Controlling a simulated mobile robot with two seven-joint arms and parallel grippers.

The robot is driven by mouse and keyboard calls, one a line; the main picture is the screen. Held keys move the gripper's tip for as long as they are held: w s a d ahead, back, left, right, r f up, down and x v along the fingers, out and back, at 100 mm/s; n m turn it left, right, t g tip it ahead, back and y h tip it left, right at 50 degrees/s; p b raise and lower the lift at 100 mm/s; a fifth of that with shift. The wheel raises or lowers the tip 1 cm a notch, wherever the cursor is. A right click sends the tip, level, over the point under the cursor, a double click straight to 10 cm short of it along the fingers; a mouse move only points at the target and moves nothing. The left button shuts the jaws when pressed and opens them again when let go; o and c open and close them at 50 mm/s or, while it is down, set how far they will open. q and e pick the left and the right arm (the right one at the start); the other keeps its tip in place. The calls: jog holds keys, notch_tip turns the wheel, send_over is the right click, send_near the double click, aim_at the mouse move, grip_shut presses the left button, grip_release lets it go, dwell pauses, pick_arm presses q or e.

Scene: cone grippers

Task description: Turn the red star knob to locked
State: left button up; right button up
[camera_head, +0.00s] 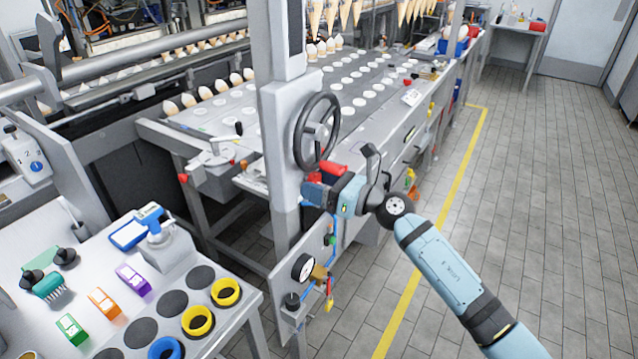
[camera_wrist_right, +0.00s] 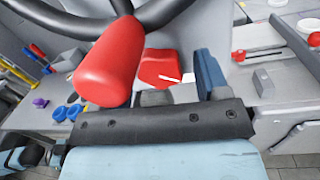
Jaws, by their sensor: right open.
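A red knob (camera_wrist_right: 160,68) with a white mark sits on the grey column in the right wrist view. It is partly hidden by a red handle (camera_wrist_right: 110,62) that hangs from the wheel in front. In the head view my right gripper (camera_head: 316,192) is at the column, just below the handwheel, and hides the knob's face. The gripper is open. In the wrist view one dark blue finger stands right of the knob; the other is hidden behind the red handle. I cannot tell whether the fingers touch the knob. My left gripper is not in view.
The black handwheel (camera_head: 316,131) is close above my right gripper. A pressure gauge (camera_head: 302,268) and hoses are below it. A table with yellow rings (camera_head: 226,292) stands at the lower left. The tiled floor (camera_head: 540,190) at the right is clear.

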jog(key=b+v, duration=0.2)
jog(key=v, duration=1.1)
jog(key=shift+s+d, duration=0.2)
jog(key=shift+d, duration=0.1)
